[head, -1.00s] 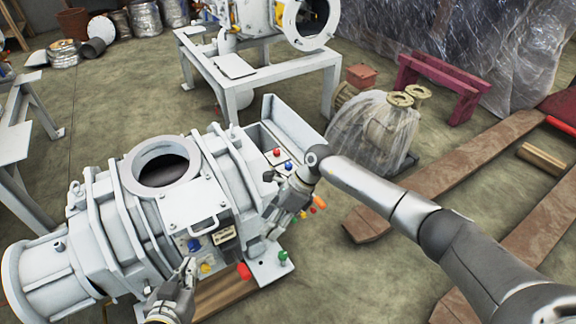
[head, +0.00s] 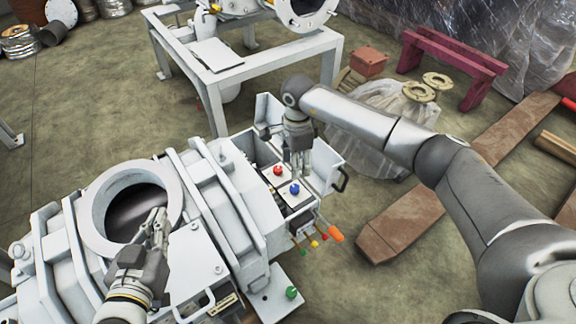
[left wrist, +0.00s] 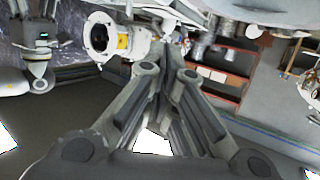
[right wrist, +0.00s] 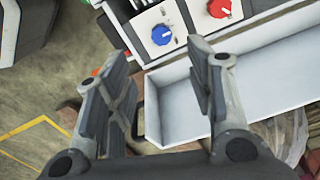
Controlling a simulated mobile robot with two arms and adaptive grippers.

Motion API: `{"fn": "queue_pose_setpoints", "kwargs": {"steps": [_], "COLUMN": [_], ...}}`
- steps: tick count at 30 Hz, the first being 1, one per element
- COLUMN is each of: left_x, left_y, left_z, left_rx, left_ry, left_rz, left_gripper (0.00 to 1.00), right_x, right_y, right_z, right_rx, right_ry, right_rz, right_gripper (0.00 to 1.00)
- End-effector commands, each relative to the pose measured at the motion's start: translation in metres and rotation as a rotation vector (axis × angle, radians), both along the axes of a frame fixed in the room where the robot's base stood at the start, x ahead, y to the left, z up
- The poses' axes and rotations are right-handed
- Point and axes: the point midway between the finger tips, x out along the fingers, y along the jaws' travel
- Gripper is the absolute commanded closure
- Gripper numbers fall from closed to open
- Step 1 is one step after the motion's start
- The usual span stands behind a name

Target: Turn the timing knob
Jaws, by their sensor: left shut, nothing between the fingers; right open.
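A red knob (head: 278,170) and a blue knob (head: 294,188) sit on white panels in an open box on the white pump machine (head: 215,255). No readable label tells which is the timing knob. In the right wrist view the blue knob (right wrist: 161,35) shows just beyond and between my fingertips, and the red knob (right wrist: 219,8) lies at the top edge. My right gripper (head: 301,170) is open and empty, pointing down over the box; it is apart from the blue knob in its wrist view. My left gripper (head: 158,218) is shut and empty, over the machine's round opening.
The box's hinged cover (head: 323,165) stands open at its right. Several coloured levers, one with an orange handle (head: 335,235), stick out at its front. A white stand (head: 215,85) is behind.

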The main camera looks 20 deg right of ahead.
Motion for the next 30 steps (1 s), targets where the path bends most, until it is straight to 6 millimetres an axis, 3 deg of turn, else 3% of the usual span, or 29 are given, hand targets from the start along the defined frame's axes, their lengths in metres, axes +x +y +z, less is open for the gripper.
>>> {"fn": "queue_pose_setpoints", "kwargs": {"steps": [8,21,30], "left_x": [0.005,0.009,-0.002], "left_y": [-0.004,-0.015,-0.018], "left_z": [0.014,0.086,0.124], "left_rx": [-0.021,-0.122,-0.176], "left_ry": [-0.081,-0.473,-0.672], "left_rz": [-0.006,-0.029,-0.040], "left_gripper": [1.00,1.00,1.00], "right_x": [-0.001,-0.001,-0.001], "right_y": [-0.001,0.000,0.000], "right_z": [-0.017,-0.078,-0.104], "right_rx": [-0.002,0.000,0.000], "right_ry": [0.003,0.002,0.001], "right_rz": [-0.001,0.000,-0.001], "right_gripper": [0.51,0.51,0.51]}}
